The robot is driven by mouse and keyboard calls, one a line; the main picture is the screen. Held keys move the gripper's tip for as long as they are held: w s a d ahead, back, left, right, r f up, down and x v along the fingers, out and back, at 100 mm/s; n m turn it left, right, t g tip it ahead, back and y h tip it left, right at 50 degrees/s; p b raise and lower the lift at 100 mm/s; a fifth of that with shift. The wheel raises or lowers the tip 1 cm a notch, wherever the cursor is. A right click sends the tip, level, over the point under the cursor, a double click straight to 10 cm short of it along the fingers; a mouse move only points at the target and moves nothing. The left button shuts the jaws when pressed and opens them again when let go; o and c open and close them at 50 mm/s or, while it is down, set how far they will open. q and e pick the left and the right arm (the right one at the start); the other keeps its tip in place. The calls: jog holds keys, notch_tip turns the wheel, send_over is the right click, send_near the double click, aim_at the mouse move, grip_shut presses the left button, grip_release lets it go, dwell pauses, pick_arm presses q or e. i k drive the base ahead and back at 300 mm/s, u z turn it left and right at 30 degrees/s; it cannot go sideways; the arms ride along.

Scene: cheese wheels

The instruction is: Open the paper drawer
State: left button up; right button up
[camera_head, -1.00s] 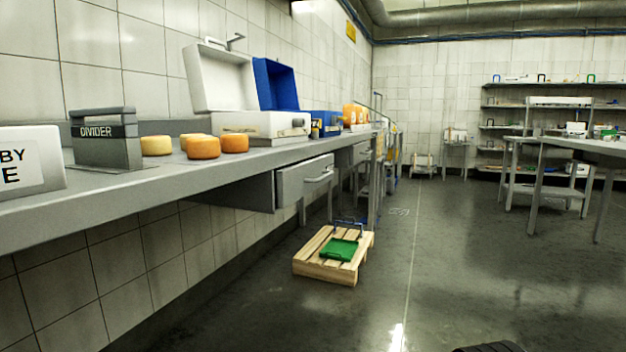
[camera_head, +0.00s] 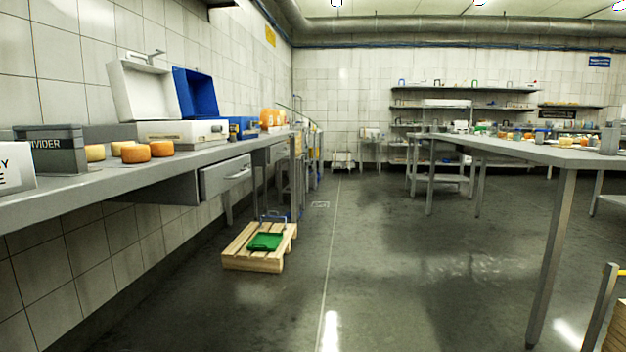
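A grey drawer (camera_head: 225,177) with a bar handle hangs under the left counter (camera_head: 75,196), below the white box. It looks shut or nearly so. A second grey drawer front (camera_head: 277,153) shows farther along under the same counter. No label marking either as the paper drawer can be read. Neither of my grippers is in view.
The counter carries a divider box (camera_head: 50,150), orange cheese wheels (camera_head: 161,149), an open white box (camera_head: 183,133) and a blue lid (camera_head: 194,92). A table (camera_head: 530,152) stands right; the middle floor is clear.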

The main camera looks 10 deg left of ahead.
aim_at(214, 179)
jog(key=z, duration=0.55)
jog(key=i, duration=1.35)
jog(key=u, duration=0.7)
